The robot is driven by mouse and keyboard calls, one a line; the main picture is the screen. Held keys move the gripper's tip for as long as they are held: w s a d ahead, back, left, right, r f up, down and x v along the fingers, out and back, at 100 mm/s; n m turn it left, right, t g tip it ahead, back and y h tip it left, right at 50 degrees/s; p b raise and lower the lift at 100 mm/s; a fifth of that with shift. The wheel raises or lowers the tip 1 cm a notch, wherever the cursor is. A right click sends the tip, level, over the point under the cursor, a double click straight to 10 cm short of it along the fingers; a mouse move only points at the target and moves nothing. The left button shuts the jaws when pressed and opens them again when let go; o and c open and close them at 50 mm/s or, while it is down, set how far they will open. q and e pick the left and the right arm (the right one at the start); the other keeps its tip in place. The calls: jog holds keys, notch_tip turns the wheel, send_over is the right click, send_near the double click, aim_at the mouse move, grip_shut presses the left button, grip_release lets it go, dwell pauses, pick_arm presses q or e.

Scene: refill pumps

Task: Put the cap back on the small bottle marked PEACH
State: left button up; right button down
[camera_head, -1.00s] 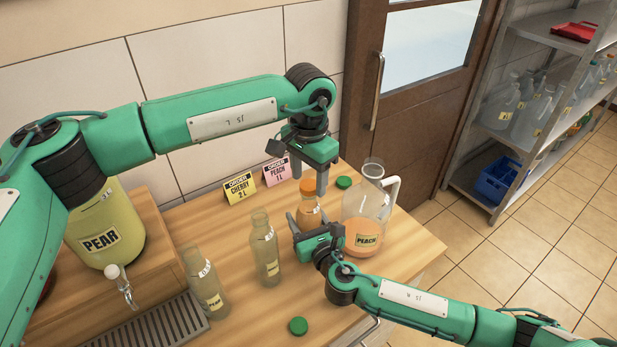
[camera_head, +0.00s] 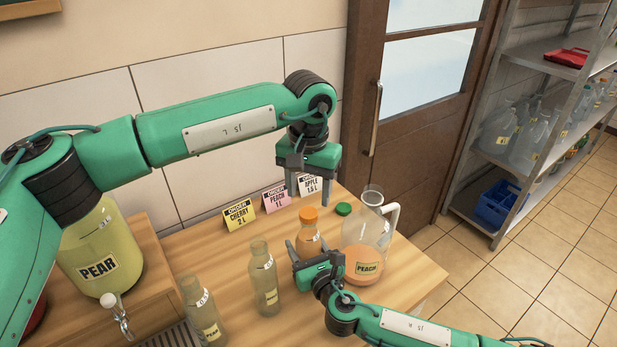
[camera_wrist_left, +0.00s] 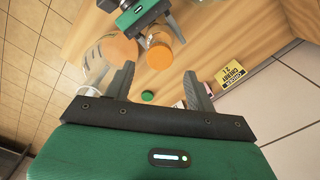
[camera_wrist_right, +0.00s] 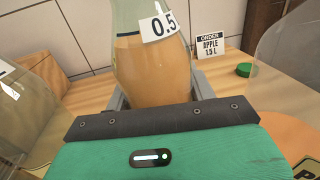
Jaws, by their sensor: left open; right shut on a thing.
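A small bottle (camera_head: 306,238) of orange liquid stands upright beside the large jug, with an orange cap (camera_head: 308,214) on its neck. My right gripper (camera_head: 314,252) is shut around its body. In the right wrist view the bottle (camera_wrist_right: 152,72) shows a 0.5 tag; its name label is hidden. My left gripper (camera_head: 308,194) is open and empty, above and behind the cap, apart from it. In the left wrist view the orange cap (camera_wrist_left: 160,52) lies beyond the open fingers (camera_wrist_left: 158,76).
A jug (camera_head: 372,235) marked PEACH stands right of the bottle. A green cap (camera_head: 343,208) lies behind. Two empty bottles (camera_head: 264,280) (camera_head: 203,312) stand left. Order cards (camera_head: 239,213) line the back wall. A PEAR dispenser (camera_head: 100,250) is at the left.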

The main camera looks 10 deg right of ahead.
pick_arm(q)
jog(key=n, duration=0.6)
jog(key=shift+r, duration=0.2)
jog(key=n, duration=0.6)
jog(key=shift+r+n, duration=0.15)
jog(key=shift+n, duration=0.15)
jog(key=n, duration=0.6)
jog(key=shift+r, duration=0.2)
jog(key=n, duration=0.4)
jog(key=shift+r+n, duration=0.1)
jog(key=shift+n, duration=0.3)
jog(key=n, duration=0.3)
jog(key=shift+r, duration=0.1)
jog(key=n, duration=0.6)
jog(key=shift+r, duration=0.2)
jog(key=n, duration=0.6)
jog(key=shift+r+n, duration=0.15)
jog(key=shift+n, duration=0.15)
jog(key=n, duration=0.6)
jog(key=shift+r, duration=0.2)
jog(key=n, duration=0.7)
jog(key=shift+r, duration=0.15)
